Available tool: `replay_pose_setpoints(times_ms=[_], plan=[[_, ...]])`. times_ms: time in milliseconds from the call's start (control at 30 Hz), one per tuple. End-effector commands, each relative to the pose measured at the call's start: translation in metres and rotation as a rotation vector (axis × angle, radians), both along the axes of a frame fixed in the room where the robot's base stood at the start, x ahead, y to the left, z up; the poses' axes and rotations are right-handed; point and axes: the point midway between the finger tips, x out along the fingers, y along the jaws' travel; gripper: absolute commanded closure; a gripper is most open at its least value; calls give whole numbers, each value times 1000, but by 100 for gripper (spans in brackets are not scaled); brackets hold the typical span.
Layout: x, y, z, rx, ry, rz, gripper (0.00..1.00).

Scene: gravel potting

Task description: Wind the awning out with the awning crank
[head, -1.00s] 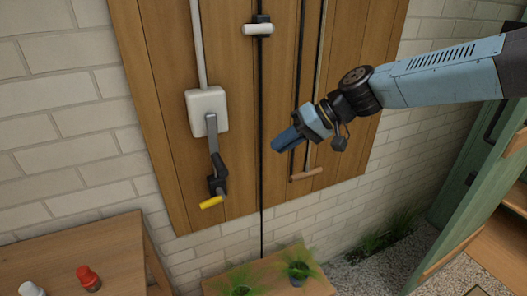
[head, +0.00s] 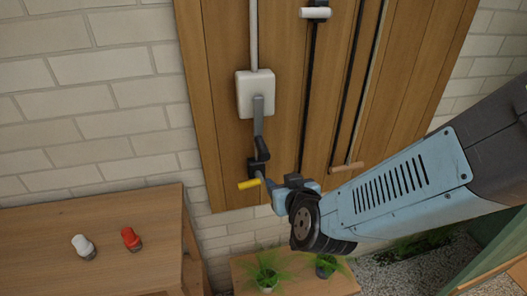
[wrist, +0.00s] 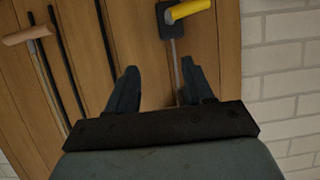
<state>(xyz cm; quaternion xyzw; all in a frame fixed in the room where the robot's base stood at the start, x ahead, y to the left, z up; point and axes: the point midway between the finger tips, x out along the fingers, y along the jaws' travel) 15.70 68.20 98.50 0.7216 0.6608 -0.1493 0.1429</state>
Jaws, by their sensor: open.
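The awning crank (head: 259,127) hangs on the wood panel below a white gearbox (head: 255,93). Its grey arm points down to a black joint, with a yellow handle (head: 249,183) sticking out at the lower end. My gripper (head: 271,187) is close to the right of the yellow handle in the head view, and its fingers are partly hidden there. In the wrist view my gripper (wrist: 158,85) is open and empty; the yellow handle (wrist: 190,10) lies beyond the fingertips, near the top edge. The awning itself is not in view.
A white handle (head: 314,13) and a wooden handle (head: 347,167) on rods are on the panel to the right. A table (head: 60,215) at left holds a white bottle (head: 84,246) and a red bottle (head: 131,239). Potted plants stand on a low bench (head: 300,284).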

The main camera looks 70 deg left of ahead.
Motion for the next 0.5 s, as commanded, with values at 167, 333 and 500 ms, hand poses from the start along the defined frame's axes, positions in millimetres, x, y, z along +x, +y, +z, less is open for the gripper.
replay_pose_setpoints(times_ms=[167,333,500], plan=[[-21,-31,21,180,-108,0,48],[-34,-56,42,323,-171,4,48],[-39,-68,52,390,-196,5,48]])
